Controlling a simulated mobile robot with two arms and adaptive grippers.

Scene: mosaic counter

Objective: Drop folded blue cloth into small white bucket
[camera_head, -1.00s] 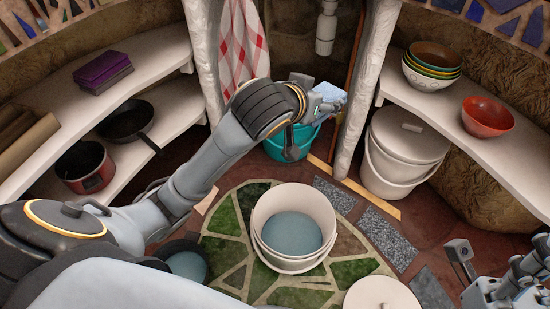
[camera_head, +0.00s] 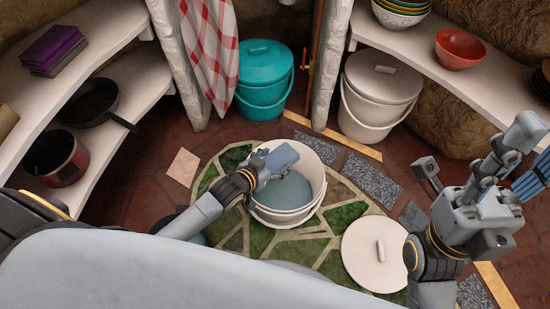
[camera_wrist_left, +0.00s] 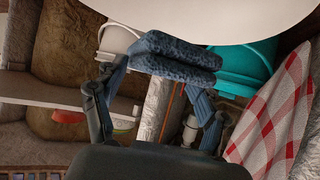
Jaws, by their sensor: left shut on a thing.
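The small white bucket (camera_head: 307,208) stands open on the green mosaic floor, with a blue-grey surface inside. My left gripper (camera_head: 275,160) is over its far left part. It is shut on the folded blue cloth (camera_head: 283,156). In the left wrist view the cloth (camera_wrist_left: 178,58) is a dark blue, two-layered fold held between the fingers, with a large white curved surface beyond it. My right gripper (camera_head: 530,157) is at the right edge with its fingers apart, nothing visible between them.
A round white lid (camera_head: 373,262) lies right of the bucket. Behind stand a lidded teal bucket (camera_head: 262,75) and a larger lidded white bucket (camera_head: 374,88). A checked towel (camera_head: 210,50) hangs at the back. Shelves hold pans on the left and bowls on the right.

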